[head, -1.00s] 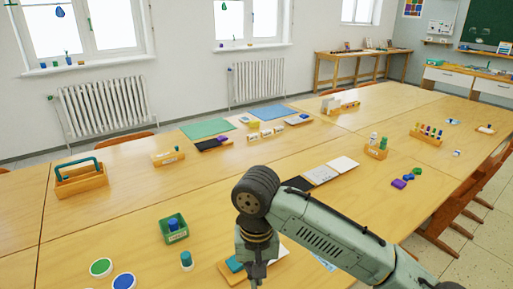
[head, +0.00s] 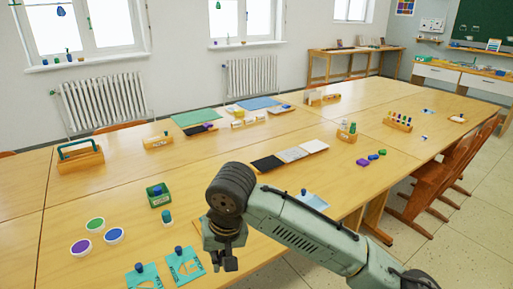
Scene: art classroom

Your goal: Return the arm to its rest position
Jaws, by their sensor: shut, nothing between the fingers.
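My arm reaches in from the lower right in the head view, its wrist bent down over the near part of the table (head: 330,190). My gripper (head: 225,264) points downward at the lower middle. It is shut with nothing in it, and the arm hides part of the tabletop behind it. Just left of the gripper lie two teal cards (head: 185,266), with a blue knobbed piece on each.
A green box (head: 160,196) and a small teal-blue bottle (head: 167,217) stand left of my wrist. Round lids (head: 95,225) lie farther left. A wooden caddy (head: 80,157) stands at the left. Black, grey and white panels (head: 290,154) lie beyond the arm. Chairs (head: 440,175) line the right side.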

